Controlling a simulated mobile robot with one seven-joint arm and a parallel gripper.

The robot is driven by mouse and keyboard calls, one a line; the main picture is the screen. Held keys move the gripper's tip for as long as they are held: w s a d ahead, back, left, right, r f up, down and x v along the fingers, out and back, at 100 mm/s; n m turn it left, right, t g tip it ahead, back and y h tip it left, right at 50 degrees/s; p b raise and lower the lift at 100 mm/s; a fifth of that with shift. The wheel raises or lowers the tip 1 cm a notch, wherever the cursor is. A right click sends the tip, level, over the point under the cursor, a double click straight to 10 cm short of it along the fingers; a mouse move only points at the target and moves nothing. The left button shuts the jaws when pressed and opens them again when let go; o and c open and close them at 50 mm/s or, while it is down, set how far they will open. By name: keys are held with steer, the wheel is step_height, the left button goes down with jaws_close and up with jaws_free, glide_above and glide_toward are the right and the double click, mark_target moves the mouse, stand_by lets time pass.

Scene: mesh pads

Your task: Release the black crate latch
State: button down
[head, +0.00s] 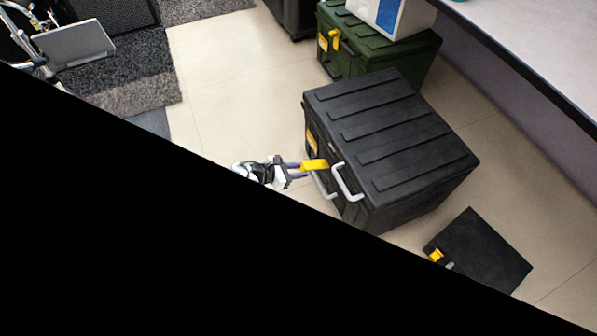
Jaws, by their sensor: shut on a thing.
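The black crate (395,135) with a ribbed lid stands on the floor right of the middle. Its yellow latch (317,165) sticks out from its left-facing side, near grey handles (347,182). My gripper (303,169) reaches in from the left and is shut on the yellow latch. The latch's lower part and the exact finger contact are too small to make out. The lid looks closed.
A green crate (351,65) with its own yellow latch stands behind, bearing a white and blue box (392,14). A flat-looking black box (482,253) lies at the lower right. A counter (530,45) borders the right. Black hides the lower left.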

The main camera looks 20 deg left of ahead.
steer(key=shift+f+b, duration=0.45)
steer(key=shift+b, duration=0.05)
steer(key=shift+s+t+h, duration=0.1)
steer(key=shift+t+h, duration=0.2)
steer(key=c, duration=1.1)
jaws_free()
steer(key=p+v, duration=0.1)
steer(key=v, duration=1.3)
steer(key=shift+r+p, duration=0.1)
steer(key=shift+p, duration=0.25)
steer(key=shift+d, duration=0.1)
